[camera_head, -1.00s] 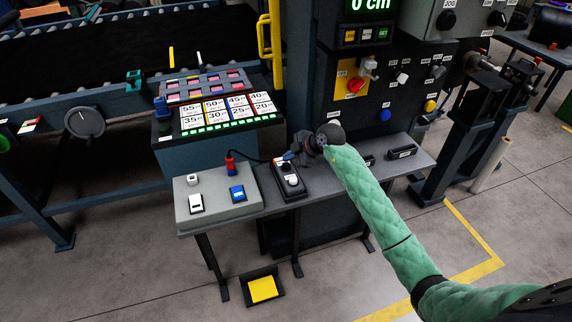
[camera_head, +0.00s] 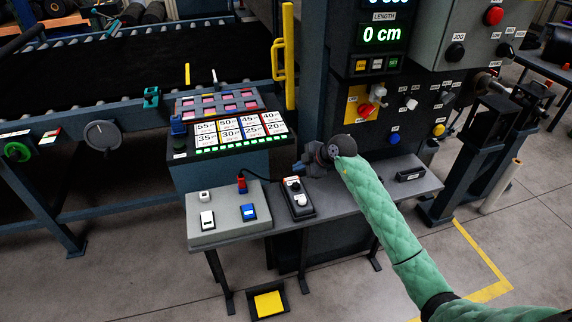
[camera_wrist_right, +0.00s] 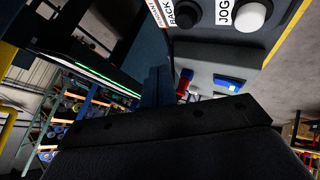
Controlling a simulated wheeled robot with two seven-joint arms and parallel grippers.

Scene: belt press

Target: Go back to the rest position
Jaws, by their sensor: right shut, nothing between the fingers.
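My right gripper (camera_head: 304,171) is at the end of the green-sleeved arm that comes in from the lower right in the head view. It hangs above the grey shelf (camera_head: 345,203), just behind and beside a small black control box (camera_head: 298,198) with a white button. In the right wrist view the dark gripper body fills the lower middle, with the shut fingers (camera_wrist_right: 158,88) pointing up. Nothing is held. The box's JOG button (camera_wrist_right: 250,14) shows close by at the top right. My left gripper is not in the head view.
A lit keypad (camera_head: 240,131) stands behind. The press front (camera_head: 393,120) with knobs rises at right. A yellow pedal (camera_head: 268,303) lies on the floor.

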